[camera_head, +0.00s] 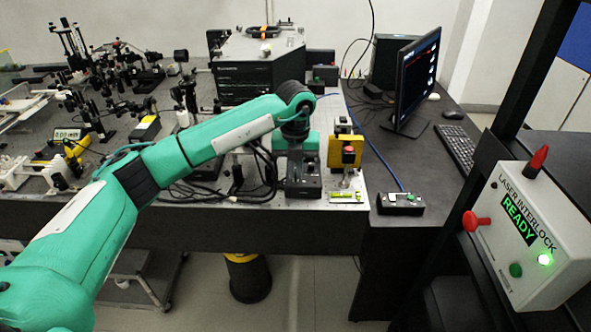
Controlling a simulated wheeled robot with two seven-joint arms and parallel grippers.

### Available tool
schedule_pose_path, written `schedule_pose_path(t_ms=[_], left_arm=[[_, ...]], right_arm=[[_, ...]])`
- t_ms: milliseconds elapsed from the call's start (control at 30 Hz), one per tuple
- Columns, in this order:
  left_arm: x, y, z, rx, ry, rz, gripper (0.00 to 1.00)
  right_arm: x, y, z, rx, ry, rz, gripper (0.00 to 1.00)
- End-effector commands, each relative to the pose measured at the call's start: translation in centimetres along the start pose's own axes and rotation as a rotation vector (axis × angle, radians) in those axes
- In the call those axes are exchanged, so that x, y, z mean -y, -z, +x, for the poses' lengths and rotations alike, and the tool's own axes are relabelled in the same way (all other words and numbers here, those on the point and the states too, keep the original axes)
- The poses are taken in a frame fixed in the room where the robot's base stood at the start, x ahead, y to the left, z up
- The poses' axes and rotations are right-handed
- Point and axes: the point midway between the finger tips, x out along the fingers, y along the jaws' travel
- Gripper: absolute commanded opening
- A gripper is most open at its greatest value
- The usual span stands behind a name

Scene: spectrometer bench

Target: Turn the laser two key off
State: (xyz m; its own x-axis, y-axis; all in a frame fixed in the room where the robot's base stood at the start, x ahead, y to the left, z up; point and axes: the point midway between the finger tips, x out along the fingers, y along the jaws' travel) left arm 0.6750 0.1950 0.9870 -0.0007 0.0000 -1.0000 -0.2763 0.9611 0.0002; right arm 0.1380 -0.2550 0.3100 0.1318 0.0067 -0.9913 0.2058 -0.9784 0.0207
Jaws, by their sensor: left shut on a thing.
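My right gripper is not in view.
The bench (330,232) is crowded with optics (90,80) and cables at left. A grey housing (258,62) stands behind my wrist. At right are a monitor (415,78), a keyboard (456,148) and a laser interlock box (525,235) reading READY with a green light.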

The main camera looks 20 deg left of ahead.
Motion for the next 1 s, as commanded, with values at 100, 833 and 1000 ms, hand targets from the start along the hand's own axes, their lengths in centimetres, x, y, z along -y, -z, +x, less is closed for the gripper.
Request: schedule_pose_path(t_ms=[100,833,1000], left_arm=[[-0.02,-0.08,-0.15,0.003,0.001,-0.014,0.00],[-0.01,-0.04,-0.07,0.001,0.001,-0.016,0.28],[0.04,-0.08,-0.81,0.003,0.002,-0.015,0.28]], right_arm=[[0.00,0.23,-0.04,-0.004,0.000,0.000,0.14],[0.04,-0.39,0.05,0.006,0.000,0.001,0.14],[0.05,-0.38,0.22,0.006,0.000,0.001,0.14]])
